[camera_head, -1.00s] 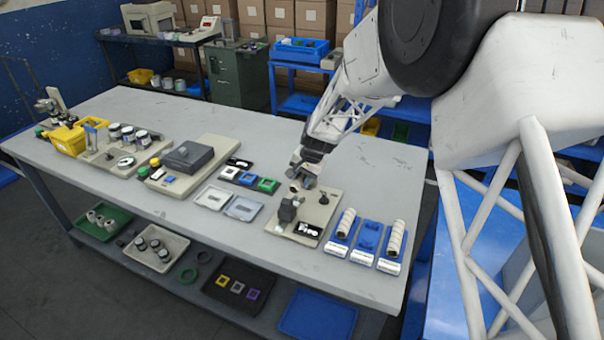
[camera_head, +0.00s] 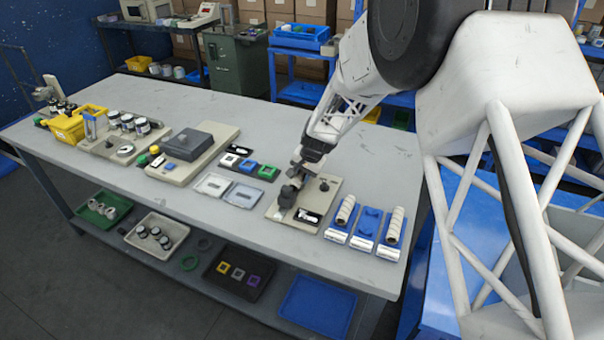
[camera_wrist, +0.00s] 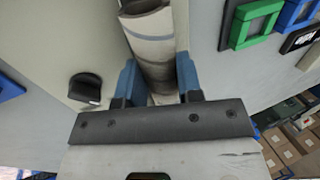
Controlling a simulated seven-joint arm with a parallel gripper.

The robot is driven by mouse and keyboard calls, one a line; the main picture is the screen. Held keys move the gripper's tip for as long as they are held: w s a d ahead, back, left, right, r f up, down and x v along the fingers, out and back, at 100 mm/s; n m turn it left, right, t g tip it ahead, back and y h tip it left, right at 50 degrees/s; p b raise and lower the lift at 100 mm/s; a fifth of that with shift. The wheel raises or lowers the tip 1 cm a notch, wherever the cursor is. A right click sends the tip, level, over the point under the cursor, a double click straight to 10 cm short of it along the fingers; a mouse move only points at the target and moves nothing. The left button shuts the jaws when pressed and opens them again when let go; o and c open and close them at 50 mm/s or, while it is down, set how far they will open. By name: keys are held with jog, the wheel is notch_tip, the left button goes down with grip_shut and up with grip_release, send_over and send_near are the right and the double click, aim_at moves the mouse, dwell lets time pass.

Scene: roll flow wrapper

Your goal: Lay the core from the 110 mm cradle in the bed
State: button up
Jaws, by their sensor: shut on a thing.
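A grey-white paper core (camera_wrist: 150,45) with a darker band is between my gripper's blue fingers (camera_wrist: 160,85) in the wrist view. The fingers are shut on it, and its hollow end shows at the top. In the head view my gripper (camera_head: 298,172) is low over the back left of the beige station plate (camera_head: 277,212), behind a dark grey block (camera_head: 288,194). The core is mostly hidden there, and I cannot tell whether it touches the bed. Of the three blue cradles at the right, the middle one (camera_head: 367,224) is empty.
Cores lie in the left cradle (camera_head: 346,210) and the right cradle (camera_head: 395,225). A black knob (camera_head: 324,186) stands on the plate, right of my gripper. Grey trays (camera_head: 243,196) and small coloured frames (camera_head: 268,172) are to the left. Bare table lies behind.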

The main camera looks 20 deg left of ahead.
jog(key=o, duration=1)
jog(key=shift+v, duration=3.9)
